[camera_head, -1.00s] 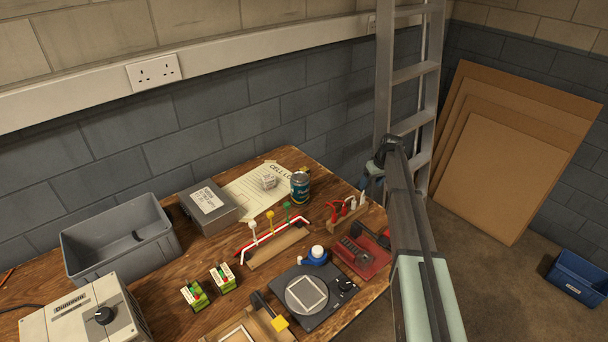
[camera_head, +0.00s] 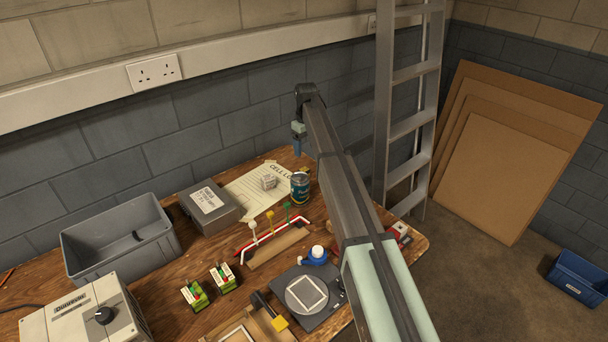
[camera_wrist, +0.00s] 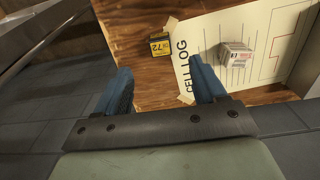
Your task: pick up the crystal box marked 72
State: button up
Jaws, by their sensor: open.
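The crystal box marked 72 (camera_wrist: 161,45) is small, black and yellow. In the wrist view it lies on the wooden bench beside the titled edge of the CELL LOG sheet (camera_wrist: 212,50). In the wrist view the box shows between and beyond the fingertips. In the head view my gripper (camera_head: 298,150) hangs over the back of the bench, near the wall.
A pale printed box (camera_wrist: 236,55) sits on the sheet; it also shows in the head view (camera_head: 269,181). A dark tin (camera_head: 299,189) stands close by. A grey case (camera_head: 210,206) and grey bin (camera_head: 120,240) are left. A ladder (camera_head: 408,100) leans right.

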aim_at(306, 171)
notch_tip(306, 171, down, 12)
jog(key=shift+w+f, duration=0.1)
jog(key=c, duration=1)
dwell(0.4)
